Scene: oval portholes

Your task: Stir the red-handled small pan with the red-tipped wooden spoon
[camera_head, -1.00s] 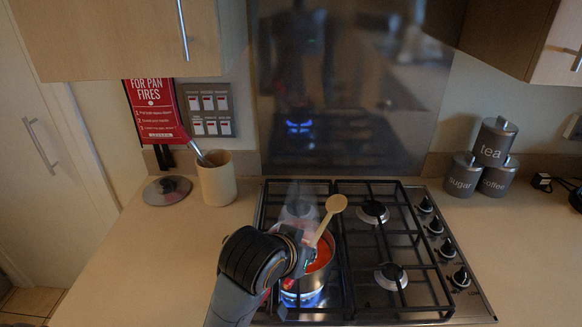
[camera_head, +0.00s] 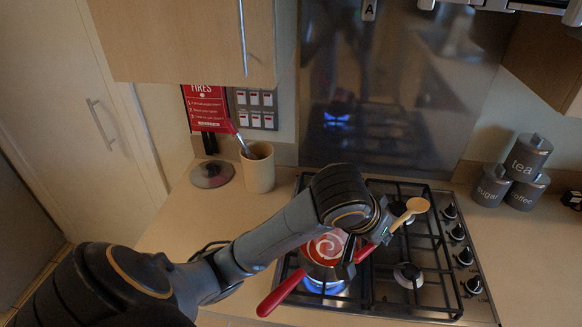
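The small pan (camera_head: 308,266) sits over a lit blue flame on the hob's left side, its red handle (camera_head: 280,294) pointing to the lower left. Its red contents (camera_head: 326,247) show a pale swirl. My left gripper (camera_head: 372,238) is above the pan's right side, shut on the wooden spoon (camera_head: 418,205). The spoon's pale bowl points up to the right. Its red tip (camera_head: 364,253) is down by the pan's right edge; I cannot tell whether it touches the contents. The gripper hides the middle of the spoon. My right gripper is out of view.
Black grates (camera_head: 405,290) cover the hob, with knobs (camera_head: 465,257) along its right edge. A beige pot (camera_head: 258,172) holding a utensil and a glass lid (camera_head: 212,174) stand behind left. Tea, sugar and coffee canisters (camera_head: 527,158) stand at the back right.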

